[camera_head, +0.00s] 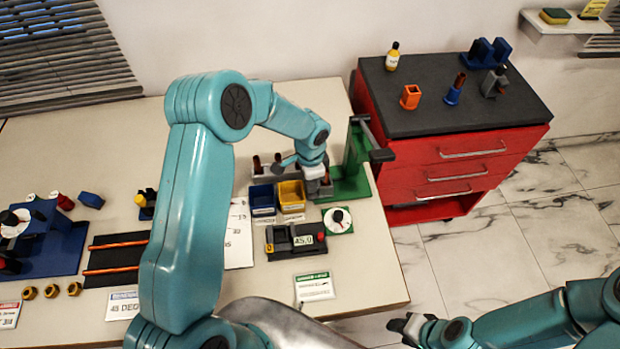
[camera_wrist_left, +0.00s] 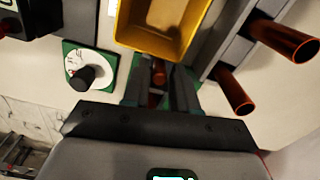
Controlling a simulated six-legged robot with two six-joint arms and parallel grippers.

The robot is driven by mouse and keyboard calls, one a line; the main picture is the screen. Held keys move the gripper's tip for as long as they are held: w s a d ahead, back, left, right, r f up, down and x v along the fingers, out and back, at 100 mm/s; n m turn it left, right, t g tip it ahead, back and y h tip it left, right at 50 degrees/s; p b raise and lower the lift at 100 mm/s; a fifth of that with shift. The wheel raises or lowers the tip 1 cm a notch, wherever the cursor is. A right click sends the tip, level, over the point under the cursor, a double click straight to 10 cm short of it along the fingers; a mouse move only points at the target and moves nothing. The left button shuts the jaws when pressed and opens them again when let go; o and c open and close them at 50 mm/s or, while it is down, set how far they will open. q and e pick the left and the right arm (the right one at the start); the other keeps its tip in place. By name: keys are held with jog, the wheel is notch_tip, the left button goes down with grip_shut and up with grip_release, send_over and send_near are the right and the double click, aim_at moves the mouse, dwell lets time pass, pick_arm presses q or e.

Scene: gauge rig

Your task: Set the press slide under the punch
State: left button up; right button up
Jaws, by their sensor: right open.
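The green press (camera_head: 355,160) stands at the right end of the pale table, with a dark lever (camera_head: 381,155) at its top. My left gripper (camera_head: 318,190) is low beside the left edge of the press base, behind the yellow bin. In the left wrist view my left gripper's two fingers (camera_wrist_left: 160,92) straddle a small reddish-brown piece (camera_wrist_left: 158,75); whether they touch it is unclear. I cannot make out the press slide or the punch for certain, as my arm covers part of that spot. My right gripper (camera_head: 405,325) is open and empty, away from the table.
The yellow bin (camera_head: 291,195) and blue bin (camera_head: 262,199) stand close to my left gripper. A grey rail (camera_head: 262,180) with brown-topped pegs is behind them. A white dial (camera_head: 338,220) and a gauge readout (camera_head: 303,240) are in front. A red cabinet (camera_head: 440,165) stands at right.

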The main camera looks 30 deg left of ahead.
pick_arm(q)
grip_shut()
jog(key=w+d, duration=0.1)
jog(key=w+d+b, duration=0.1)
jog(key=d, duration=0.1)
jog(key=shift+w+d+b, duration=0.25)
jog(key=shift+w+b, duration=0.05)
jog(key=shift+w, duration=0.05)
jog(key=shift+w+d, duration=0.15)
jog(key=shift+d, duration=0.05)
grip_release()
jog(key=shift+r, duration=0.1)
